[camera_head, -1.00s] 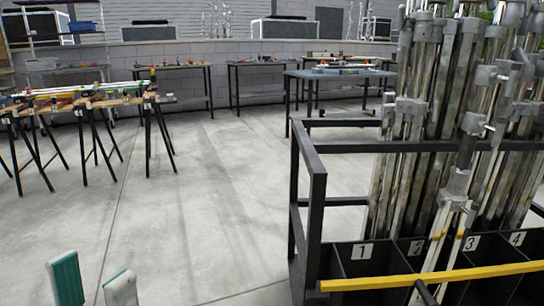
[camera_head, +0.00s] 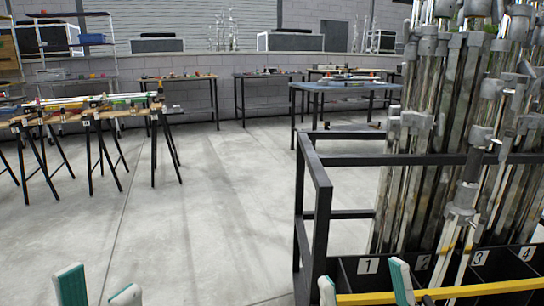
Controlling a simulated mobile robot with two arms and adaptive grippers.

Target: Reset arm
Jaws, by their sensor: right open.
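My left gripper (camera_head: 98,288) shows at the bottom left edge of the head view. Its two teal-and-white fingertips are apart, with nothing between them. My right gripper (camera_head: 364,284) shows at the bottom, in front of the black metal cart (camera_head: 319,210). Its fingertips are apart and I see nothing held. Whether it touches the cart's yellow bar (camera_head: 480,290) I cannot tell. The arms behind both grippers are below the frame.
Several metal stands (camera_head: 490,130) stand upright in the cart's numbered compartments at the right. A workbench on trestles (camera_head: 95,105) stands at the left. A blue-topped table (camera_head: 345,86) and other tables stand at the back. The concrete floor (camera_head: 215,200) between is clear.

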